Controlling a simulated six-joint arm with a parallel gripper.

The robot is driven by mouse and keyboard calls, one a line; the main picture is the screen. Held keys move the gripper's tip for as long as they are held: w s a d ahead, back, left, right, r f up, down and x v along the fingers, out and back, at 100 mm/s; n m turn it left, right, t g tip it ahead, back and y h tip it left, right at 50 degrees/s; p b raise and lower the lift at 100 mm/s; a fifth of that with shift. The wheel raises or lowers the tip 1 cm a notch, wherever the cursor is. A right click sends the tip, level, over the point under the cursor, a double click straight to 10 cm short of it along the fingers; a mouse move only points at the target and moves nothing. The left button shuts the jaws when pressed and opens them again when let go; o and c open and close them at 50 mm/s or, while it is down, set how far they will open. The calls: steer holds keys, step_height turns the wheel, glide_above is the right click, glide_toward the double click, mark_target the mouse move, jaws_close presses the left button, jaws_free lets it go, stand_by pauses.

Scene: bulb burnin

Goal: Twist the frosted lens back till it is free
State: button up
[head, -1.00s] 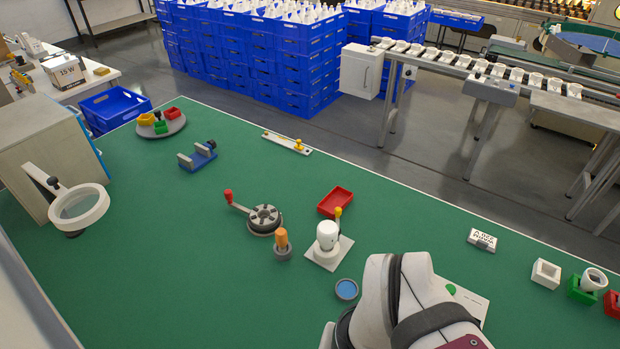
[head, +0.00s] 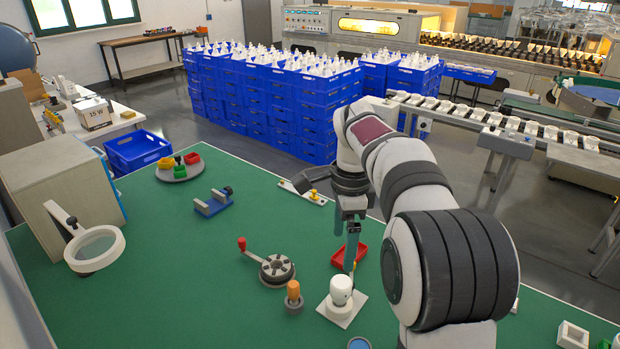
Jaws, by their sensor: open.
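The frosted lens (head: 341,288) is a white, rounded dome, upright on a pale round holder on a square white base plate (head: 352,312), right of the table's middle in the head view. My gripper (head: 346,258) points down just above and behind the lens in the picture. Its two fingers are apart with nothing seen between them, and I see no contact with the lens. A thin yellow-tipped lever by the lens is partly hidden behind the fingers. The lens's lower seat is hard to make out.
A red tray (head: 340,258) lies behind the fingers. An orange-handled tool in a grey holder (head: 293,303) and a crank wheel with a red knob (head: 277,269) stand to the left. A magnifier (head: 94,249) is at far left. Open green table lies between them.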

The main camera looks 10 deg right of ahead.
mark_target(340, 282)
steer(key=w+f, duration=0.1)
steer(key=f, duration=0.5)
steer(key=w+d+f+m, duration=0.1)
steer(key=w+f, duration=0.1)
steer(key=f, duration=0.4)
steer(key=w+f+m, duration=0.1)
steer(key=f, duration=0.5)
steer(key=shift+w+d+f, duration=0.1)
steer(key=shift+w+d, duration=0.1)
steer(key=shift+w, duration=0.2)
steer(key=c, duration=1.4)
steer(key=n, duration=0.2)
steer(key=shift+n, duration=0.3)
steer(key=shift+s+n, duration=0.1)
steer(key=shift+n, duration=1.4)
